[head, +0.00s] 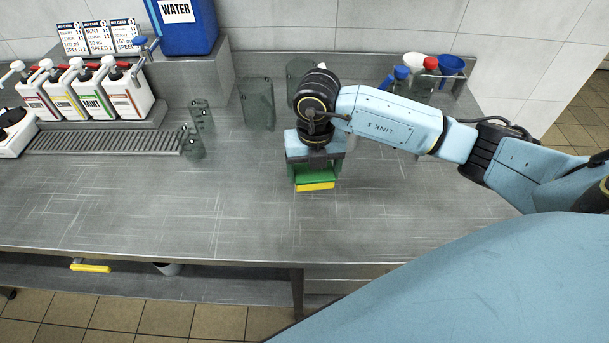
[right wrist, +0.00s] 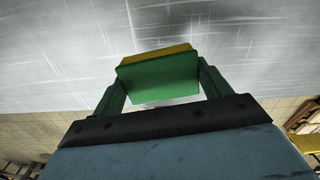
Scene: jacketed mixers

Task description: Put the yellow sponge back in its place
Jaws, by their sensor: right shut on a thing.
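The sponge (head: 315,186) is yellow with a green layer. It also shows in the right wrist view (right wrist: 158,80), its green face toward the camera and a yellow strip along its far edge. My right gripper (head: 314,176) is shut on the sponge, with a green finger on each side of it. The gripper points down over the front middle of the steel counter (head: 230,220). I cannot tell whether the sponge touches the counter. My left gripper is not in view.
Clear containers (head: 256,104) stand behind the gripper. Pump bottles (head: 90,95), a drip grate (head: 105,142) and a blue water tank (head: 185,25) are at the left and back. A rack with funnels (head: 428,78) is at the back right. The front counter is clear.

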